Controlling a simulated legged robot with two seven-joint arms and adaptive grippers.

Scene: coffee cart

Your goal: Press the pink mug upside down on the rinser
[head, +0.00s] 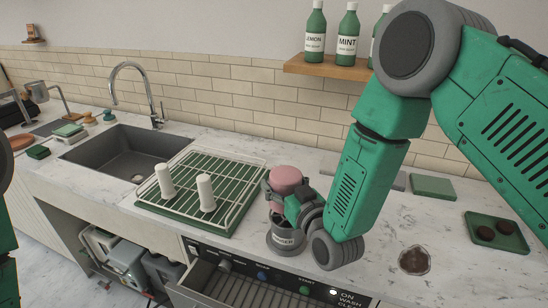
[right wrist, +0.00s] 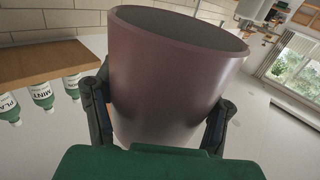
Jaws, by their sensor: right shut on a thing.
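The pink mug (head: 286,176) is in the middle of the head view, with a smooth closed pink face upward, so it looks upside down. My right gripper (head: 283,195) is shut on its sides. In the right wrist view the mug (right wrist: 165,85) fills the middle between the two fingers, its dark open mouth at the top of the picture. The grey rinser (head: 284,242), labelled on its front, stands on the counter right below the mug. The gripper hides where mug and rinser meet, so I cannot tell if they touch. My left gripper is not in view.
The sink (head: 118,152) is farther left.

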